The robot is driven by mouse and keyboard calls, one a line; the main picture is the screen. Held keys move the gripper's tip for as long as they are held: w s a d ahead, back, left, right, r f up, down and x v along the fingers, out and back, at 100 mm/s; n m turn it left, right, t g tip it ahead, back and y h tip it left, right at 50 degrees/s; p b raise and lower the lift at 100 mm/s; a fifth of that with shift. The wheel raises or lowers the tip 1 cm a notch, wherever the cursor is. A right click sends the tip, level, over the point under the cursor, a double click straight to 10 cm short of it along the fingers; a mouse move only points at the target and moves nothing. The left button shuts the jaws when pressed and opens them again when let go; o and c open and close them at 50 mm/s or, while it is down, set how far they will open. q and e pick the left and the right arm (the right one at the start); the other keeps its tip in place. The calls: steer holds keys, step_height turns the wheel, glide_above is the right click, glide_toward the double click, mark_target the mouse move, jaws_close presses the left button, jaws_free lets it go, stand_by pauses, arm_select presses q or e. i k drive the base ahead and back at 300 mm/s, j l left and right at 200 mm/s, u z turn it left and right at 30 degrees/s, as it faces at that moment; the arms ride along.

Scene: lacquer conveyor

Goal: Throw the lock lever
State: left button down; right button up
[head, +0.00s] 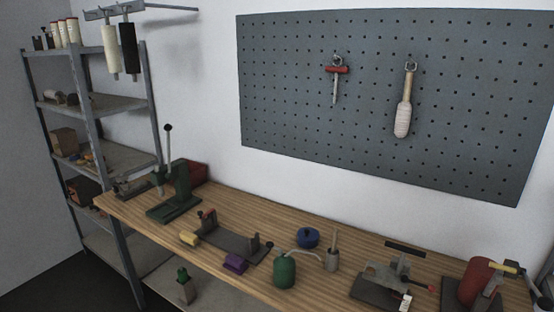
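No part is clearly marked as the lock lever. In the head view, a metal fixture (385,287) on a dark base stands at the front right of the bench, with a thin arm ending in a red tip (431,289). To its right, a red cylinder (476,283) sits on a dark base beside a yellow-handled part (503,268), partly cut off by the frame edge. At the bench's left end, a green press (180,189) has an upright lever with a black knob (167,128). Neither of my grippers is in view.
A pegboard (290,90) hangs behind. Metal shelves (120,160) stand left.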

mark_target(431, 287)
steer(key=i+l, duration=0.1)
steer(key=l, duration=0.85)
steer(key=i+l, duration=0.15)
steer(key=l, duration=0.35)
steer(key=z, duration=0.05)
